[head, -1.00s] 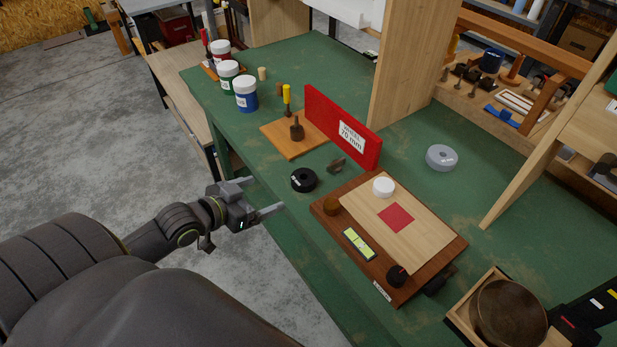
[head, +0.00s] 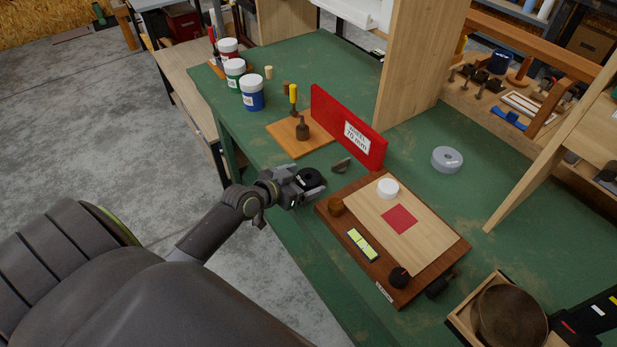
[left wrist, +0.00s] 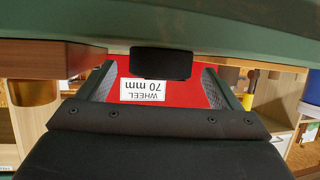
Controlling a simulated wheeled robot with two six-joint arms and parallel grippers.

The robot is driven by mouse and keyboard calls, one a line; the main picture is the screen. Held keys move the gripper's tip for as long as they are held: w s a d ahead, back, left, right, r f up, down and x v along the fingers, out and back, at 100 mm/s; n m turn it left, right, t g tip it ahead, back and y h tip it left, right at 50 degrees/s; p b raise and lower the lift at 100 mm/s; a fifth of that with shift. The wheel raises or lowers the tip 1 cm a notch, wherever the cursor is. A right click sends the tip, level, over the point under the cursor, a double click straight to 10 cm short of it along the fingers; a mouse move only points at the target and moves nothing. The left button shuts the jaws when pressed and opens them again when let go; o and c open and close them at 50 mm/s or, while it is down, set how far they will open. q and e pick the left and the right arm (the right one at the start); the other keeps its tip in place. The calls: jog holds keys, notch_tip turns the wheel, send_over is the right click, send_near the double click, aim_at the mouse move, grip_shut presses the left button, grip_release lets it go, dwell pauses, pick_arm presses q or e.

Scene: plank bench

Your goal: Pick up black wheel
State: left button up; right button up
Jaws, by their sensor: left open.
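The black wheel (head: 311,177) lies on the green bench near its front edge, left of the brown board. My left gripper (head: 303,184) is at the wheel, open, with its fingers on either side of it. In the left wrist view the wheel (left wrist: 161,64) shows as a dark block between the spread fingers of the left gripper (left wrist: 160,78). I cannot tell whether the fingers touch it. My right gripper is not in view.
A red upright panel (head: 346,128) labelled "WHEEL 70 mm" stands behind the wheel. A brown board (head: 328,213) with a white disc (head: 388,188) lies to the right. A wooden plate (head: 283,139) with a dark peg stands behind. A grey wheel (head: 447,159) lies farther right.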

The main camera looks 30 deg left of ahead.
pick_arm(q)
jog(key=shift+x, duration=1.05)
jog(key=shift+c, duration=0.5)
jog(key=c, duration=1)
jog(key=shift+c, duration=0.2)
